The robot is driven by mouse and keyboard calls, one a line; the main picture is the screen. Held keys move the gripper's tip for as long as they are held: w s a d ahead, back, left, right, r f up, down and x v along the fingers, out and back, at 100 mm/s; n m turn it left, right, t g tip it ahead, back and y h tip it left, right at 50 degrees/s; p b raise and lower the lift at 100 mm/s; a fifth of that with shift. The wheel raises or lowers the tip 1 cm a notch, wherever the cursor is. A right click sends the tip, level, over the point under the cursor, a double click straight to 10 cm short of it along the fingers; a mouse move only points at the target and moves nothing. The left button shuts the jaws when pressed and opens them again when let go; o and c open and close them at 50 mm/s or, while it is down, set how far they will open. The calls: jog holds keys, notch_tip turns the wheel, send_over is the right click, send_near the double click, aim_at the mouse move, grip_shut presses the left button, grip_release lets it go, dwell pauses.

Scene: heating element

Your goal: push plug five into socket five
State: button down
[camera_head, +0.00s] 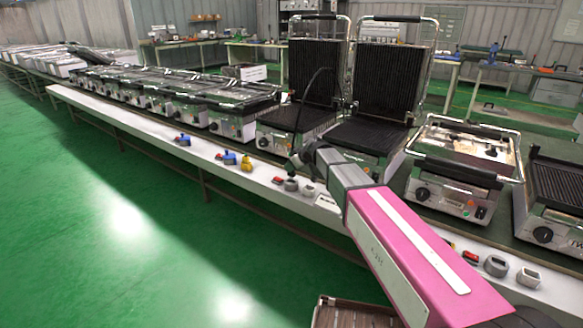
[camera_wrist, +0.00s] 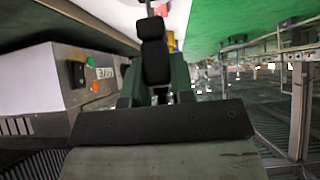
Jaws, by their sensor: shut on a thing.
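My gripper (camera_head: 303,158) is over the white ledge in front of the open grill at the middle. In the wrist view my gripper (camera_wrist: 154,78) is shut on a black plug (camera_wrist: 153,50), which sticks out between the fingers. A thin black cable (camera_head: 308,92) arcs up beside the open grill and comes down towards the gripper. Just below the gripper, a red piece (camera_head: 277,180), a grey socket (camera_head: 291,185) and a white socket (camera_head: 307,190) sit on the ledge. No numbers are readable, so I cannot tell which is socket five. The plug seems apart from the sockets.
Blue (camera_head: 228,158) and yellow (camera_head: 246,164) pieces are further left on the ledge (camera_head: 130,122). Another red, grey (camera_head: 495,265) and white (camera_head: 528,277) group is at right. Open grills (camera_head: 312,80) and closed grills (camera_head: 465,170) stand behind.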

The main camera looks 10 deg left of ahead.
aim_at(292, 174)
jog(key=shift+f, duration=2.15)
jog(key=c, duration=0.9)
grip_release()
jog(key=v, duration=1)
jog(key=shift+s+d+r, duration=0.1)
jog(key=shift+d+r, duration=0.2)
